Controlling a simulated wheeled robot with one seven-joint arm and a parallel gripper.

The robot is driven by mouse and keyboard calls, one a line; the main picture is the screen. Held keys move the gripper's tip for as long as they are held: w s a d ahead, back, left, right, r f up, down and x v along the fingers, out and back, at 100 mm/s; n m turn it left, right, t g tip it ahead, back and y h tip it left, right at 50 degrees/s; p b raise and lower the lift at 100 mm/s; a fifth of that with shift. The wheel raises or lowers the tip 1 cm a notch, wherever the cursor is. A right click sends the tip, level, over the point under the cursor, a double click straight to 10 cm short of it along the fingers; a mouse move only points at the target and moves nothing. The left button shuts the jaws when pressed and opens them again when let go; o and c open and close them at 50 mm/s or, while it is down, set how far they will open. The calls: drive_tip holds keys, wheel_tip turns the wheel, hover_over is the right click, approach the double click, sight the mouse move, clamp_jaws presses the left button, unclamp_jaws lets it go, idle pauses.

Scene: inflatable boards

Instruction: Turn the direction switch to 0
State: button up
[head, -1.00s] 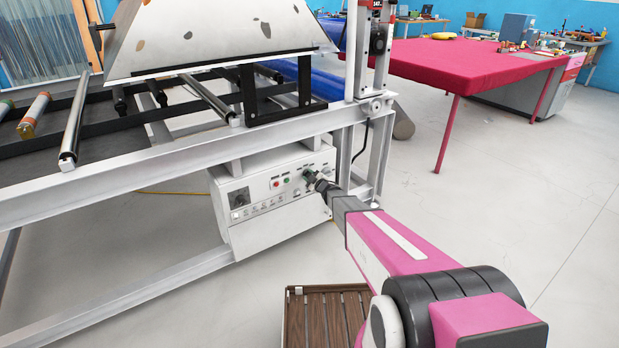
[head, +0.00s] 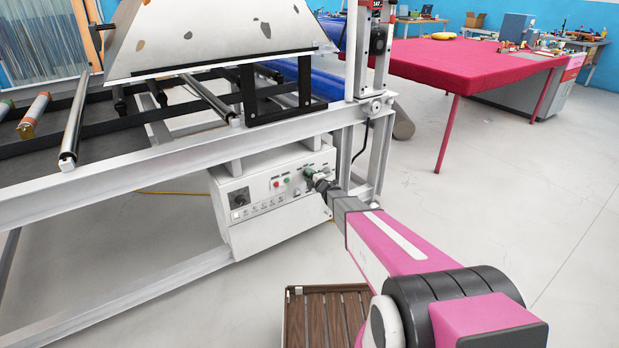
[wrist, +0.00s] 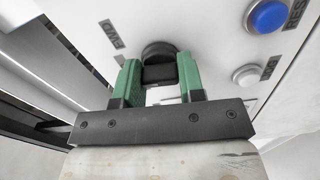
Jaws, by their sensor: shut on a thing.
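The direction switch (wrist: 158,54) is a black round knob on the white control box (head: 262,227), seen in the wrist view between my fingers. A label that seems to read "FWD" upside down is left of it. My gripper (wrist: 159,78) has green fingers, one on each side of the knob, and is shut on it. In the head view my gripper (head: 312,174) is at the upper right of the box's front. The knob's pointer and the 0 mark are hidden or too small to read.
A blue button (wrist: 268,16) and a white button (wrist: 247,75) sit right of my gripper in the wrist view. The box hangs under a metal frame (head: 190,150) with rollers. A slatted wooden pallet (head: 325,318) lies on the floor. A red-covered table (head: 460,65) stands behind.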

drive_tip(key=shift+n, duration=0.7)
drive_tip(key=o, duration=0.9)
drive_tip(key=shift+o, duration=0.2)
drive_tip(key=v, duration=1.1)
drive_tip(key=shift+d, duration=0.1)
